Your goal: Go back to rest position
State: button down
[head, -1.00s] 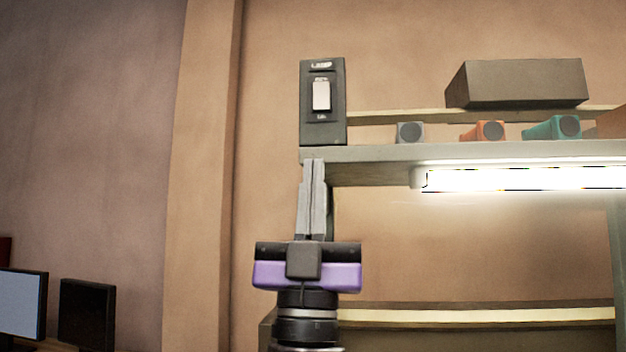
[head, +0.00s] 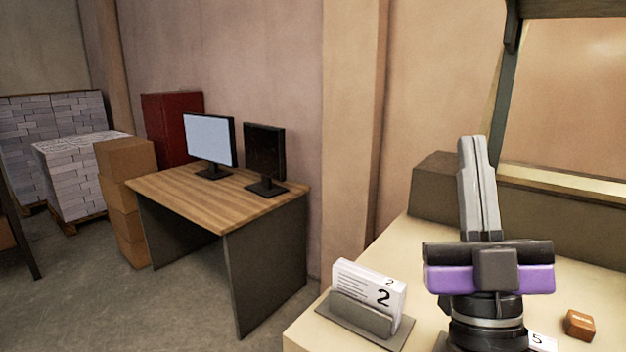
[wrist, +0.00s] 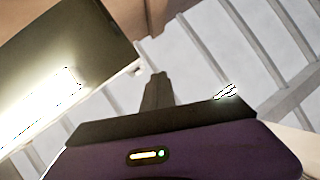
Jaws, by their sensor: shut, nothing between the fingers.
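My gripper (head: 479,188) points upward above the right-hand worktable in the head view, with its grey fingers together and nothing between them. Its black and purple body sits below the fingers. In the wrist view the closed fingers (wrist: 157,92) point up toward a pale ceiling with beams. The lamp switch seen earlier is outside the head view now.
A pale worktable (head: 420,250) holds a card holder with cards marked 2 (head: 368,295), a small brown block (head: 579,324) and a dark box (head: 432,185). A wooden desk (head: 215,195) with two monitors stands left.

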jog(key=s+d+f+g+y, duration=0.1)
jog(key=s+f+g, duration=0.35)
jog(key=f, duration=0.85)
jog(key=s+f+g+y, duration=0.1)
jog(key=s+f+g, duration=0.35)
jog(key=f, duration=0.85)
jog(key=s+d+f+m+g+h, duration=0.1)
jog(key=s+f+g, duration=0.2)
jog(key=s+f, duration=0.5)
jog(key=s+d+f+m+g+h, duration=0.1)
jog(key=s+f+m+g, duration=0.1)
jog(key=s+f, duration=0.6)
jog(key=s+g, duration=0.1)
jog(key=s, duration=0.6)
jog(key=shift+s+d+h, duration=0.2)
jog(key=shift+s+h, duration=0.1)
